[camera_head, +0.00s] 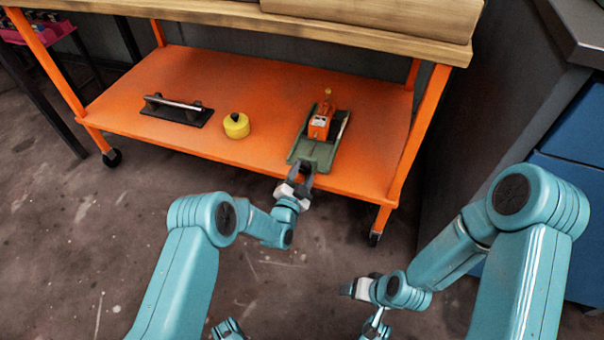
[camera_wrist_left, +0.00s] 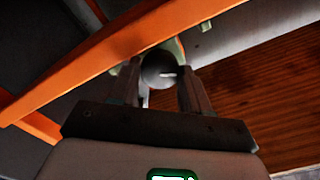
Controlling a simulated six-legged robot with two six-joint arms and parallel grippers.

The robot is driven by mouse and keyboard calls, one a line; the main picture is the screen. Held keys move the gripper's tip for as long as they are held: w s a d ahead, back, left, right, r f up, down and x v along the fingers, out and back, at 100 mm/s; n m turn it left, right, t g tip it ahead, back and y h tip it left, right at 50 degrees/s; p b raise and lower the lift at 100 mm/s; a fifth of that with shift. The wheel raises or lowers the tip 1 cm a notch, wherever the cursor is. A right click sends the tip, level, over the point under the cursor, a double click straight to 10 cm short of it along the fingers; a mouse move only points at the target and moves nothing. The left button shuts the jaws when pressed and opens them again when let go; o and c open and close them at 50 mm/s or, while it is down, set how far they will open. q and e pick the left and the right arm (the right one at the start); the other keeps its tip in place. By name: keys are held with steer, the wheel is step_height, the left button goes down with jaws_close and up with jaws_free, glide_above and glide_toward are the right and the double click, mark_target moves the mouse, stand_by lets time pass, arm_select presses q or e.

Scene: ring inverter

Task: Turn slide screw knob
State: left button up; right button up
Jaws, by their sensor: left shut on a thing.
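The slide screw device (camera_head: 322,140) has a green base and an orange block and sits on the orange lower shelf, near its right front edge. Its dark round knob (camera_wrist_left: 159,69) shows between my fingers in the left wrist view. My left gripper (camera_head: 299,178) is at the front end of the device, at the shelf edge, and is shut on the knob (camera_head: 306,170). The left gripper's fingers (camera_wrist_left: 160,88) stand on both sides of the knob. My right gripper (camera_head: 350,288) is low over the floor, away from the shelf; its fingers are too small to read.
A yellow round container (camera_head: 236,125) and a black plate with a metal bar handle (camera_head: 178,109) lie on the orange shelf (camera_head: 240,90), left of the device. The wooden top (camera_head: 200,14) overhangs the shelf. A blue cabinet (camera_head: 570,180) stands at the right.

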arm_select(q)
steer(key=shift+s+f, duration=0.1)
steer(key=shift+f, duration=0.05)
stand_by(0.4)
steer(key=o, duration=1.1)
steer(key=shift+c, duration=0.2)
steer(key=shift+s, duration=0.2)
